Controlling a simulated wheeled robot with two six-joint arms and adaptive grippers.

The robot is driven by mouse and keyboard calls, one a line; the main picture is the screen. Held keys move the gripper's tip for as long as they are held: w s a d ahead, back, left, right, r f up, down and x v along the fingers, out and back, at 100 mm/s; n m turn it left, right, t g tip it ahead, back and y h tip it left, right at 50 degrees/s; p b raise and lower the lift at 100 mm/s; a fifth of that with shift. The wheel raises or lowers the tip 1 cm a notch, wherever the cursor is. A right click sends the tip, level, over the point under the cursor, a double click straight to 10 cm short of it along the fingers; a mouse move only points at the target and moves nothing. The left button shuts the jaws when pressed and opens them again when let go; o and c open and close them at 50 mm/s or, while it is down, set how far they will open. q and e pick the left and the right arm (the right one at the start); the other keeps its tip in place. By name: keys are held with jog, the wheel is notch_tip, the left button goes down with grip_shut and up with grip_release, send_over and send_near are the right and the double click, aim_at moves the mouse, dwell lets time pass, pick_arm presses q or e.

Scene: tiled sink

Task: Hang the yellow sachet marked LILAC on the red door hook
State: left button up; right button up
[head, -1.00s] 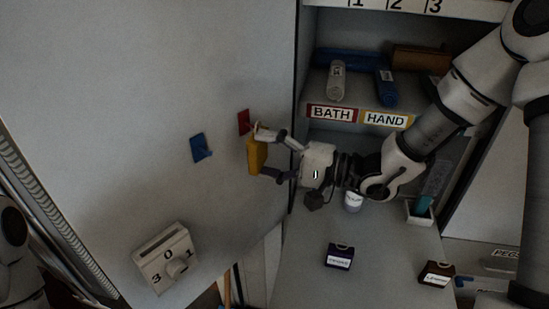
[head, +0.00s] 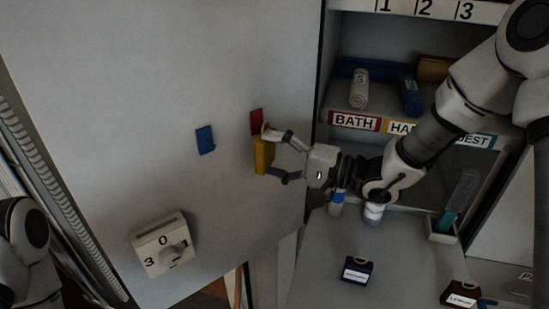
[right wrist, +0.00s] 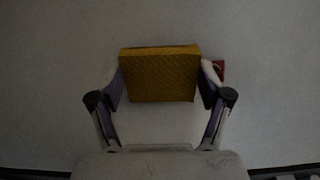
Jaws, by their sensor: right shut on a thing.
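The yellow sachet (head: 263,155) is held against or close to the grey door, just below the red door hook (head: 256,119); I cannot read any marking on it. My right gripper (head: 268,155) is shut on it, one finger above and one below in the head view. In the right wrist view the sachet (right wrist: 160,75) sits between the two fingers (right wrist: 160,88), and a bit of the red hook (right wrist: 219,69) shows beside the right finger. The hook's prong is mostly hidden, and I cannot tell whether the sachet touches it. My left gripper is out of view.
A blue hook (head: 205,139) is left of the red one. A numbered dial box (head: 163,245) is lower on the door. Shelves labelled BATH (head: 354,122) hold rolled towels. A dark purple packet (head: 356,270) and a brown packet (head: 461,293) stand on the counter.

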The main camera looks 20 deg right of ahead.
dwell(0.4)
jog(key=o, duration=1.2)
jog(key=shift+w, duration=0.1)
jog(key=shift+c, duration=0.2)
jog(key=v, duration=1.2)
